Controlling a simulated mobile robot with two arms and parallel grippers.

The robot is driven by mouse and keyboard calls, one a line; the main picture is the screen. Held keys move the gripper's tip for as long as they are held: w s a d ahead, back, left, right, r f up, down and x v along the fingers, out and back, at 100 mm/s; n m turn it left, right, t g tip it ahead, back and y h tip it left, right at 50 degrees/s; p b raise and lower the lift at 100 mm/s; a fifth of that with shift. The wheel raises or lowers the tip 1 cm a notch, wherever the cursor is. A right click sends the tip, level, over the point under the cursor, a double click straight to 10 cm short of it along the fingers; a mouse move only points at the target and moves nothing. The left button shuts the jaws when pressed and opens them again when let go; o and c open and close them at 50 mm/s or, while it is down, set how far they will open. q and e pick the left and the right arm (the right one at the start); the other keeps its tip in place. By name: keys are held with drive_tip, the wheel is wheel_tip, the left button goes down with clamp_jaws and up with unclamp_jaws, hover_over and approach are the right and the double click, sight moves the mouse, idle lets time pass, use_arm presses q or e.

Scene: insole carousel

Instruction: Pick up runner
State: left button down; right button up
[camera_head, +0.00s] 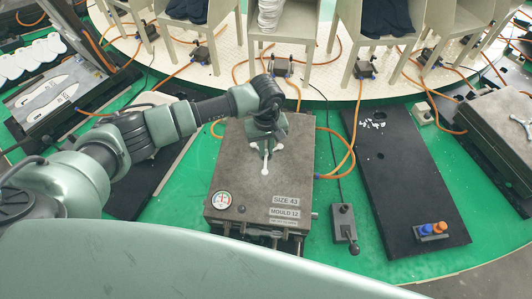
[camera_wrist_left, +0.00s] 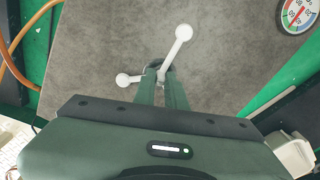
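The runner (camera_head: 265,166) is a white branched piece with knobbed ends, at the middle of the grey mould's top plate (camera_head: 233,178). In the left wrist view the runner (camera_wrist_left: 176,48) shows two arms, one to the upper right and one to the left. My fingers hide the rest of it. My left gripper (camera_head: 266,138) points down at its centre. In the wrist view the two fingers of my left gripper (camera_wrist_left: 161,72) are close together around the runner's hub. I cannot tell whether the runner touches the plate. My right gripper is not in view.
A pressure gauge (camera_head: 222,200) sits on the mould's front left corner. A lever box (camera_head: 343,222) and a black panel (camera_head: 400,185) with a blue and orange button box (camera_head: 431,231) lie to the right. Orange hoses (camera_head: 345,165) loop beside the mould.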

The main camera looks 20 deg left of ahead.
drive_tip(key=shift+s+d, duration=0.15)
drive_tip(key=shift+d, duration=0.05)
use_arm(q)
drive_tip(key=shift+r, duration=0.1)
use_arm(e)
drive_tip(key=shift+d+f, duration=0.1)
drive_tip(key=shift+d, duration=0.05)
